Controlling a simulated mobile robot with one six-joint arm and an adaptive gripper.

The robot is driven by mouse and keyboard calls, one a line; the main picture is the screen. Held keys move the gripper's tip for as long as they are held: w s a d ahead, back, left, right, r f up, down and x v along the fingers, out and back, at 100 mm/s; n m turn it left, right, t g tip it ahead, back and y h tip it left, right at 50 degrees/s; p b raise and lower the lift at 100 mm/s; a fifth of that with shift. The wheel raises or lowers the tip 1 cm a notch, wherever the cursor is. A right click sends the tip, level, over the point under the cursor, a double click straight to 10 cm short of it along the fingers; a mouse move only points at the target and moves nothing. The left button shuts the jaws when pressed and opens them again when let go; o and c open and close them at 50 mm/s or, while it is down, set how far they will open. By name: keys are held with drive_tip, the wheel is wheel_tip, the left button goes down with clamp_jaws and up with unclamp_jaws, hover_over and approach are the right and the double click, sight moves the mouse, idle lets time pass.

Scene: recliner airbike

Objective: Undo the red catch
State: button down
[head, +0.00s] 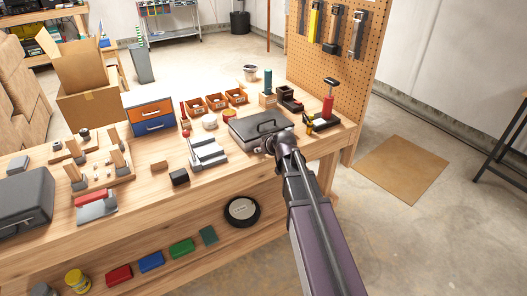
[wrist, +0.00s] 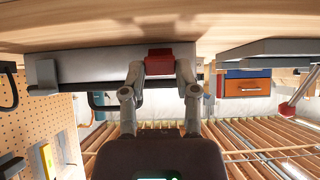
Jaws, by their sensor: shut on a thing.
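A flat dark grey case (head: 258,127) with a black handle lies on the workbench in the head view. The wrist view is upside down and shows the case's front face (wrist: 108,66) close up. The red catch (wrist: 160,61) is on that face, between the two fingertips of my gripper (wrist: 163,72), which is shut on it. The black handle (wrist: 100,101) and a grey catch (wrist: 47,74) show to the left of it. In the head view the red catch is hidden by my gripper.
On the bench (head: 233,173), a grey stand (head: 206,154) is left of the case, and a red-topped tool (head: 328,105) stands to its right. A blue and orange drawer box (head: 152,115) is behind. A pegboard (head: 340,75) rises at the right end.

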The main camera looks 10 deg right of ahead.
drive_tip(key=shift+s+f, duration=0.1)
idle(0.4)
drive_tip(key=shift+c, duration=1.8)
unclamp_jaws()
drive_tip(key=shift+s, duration=0.1)
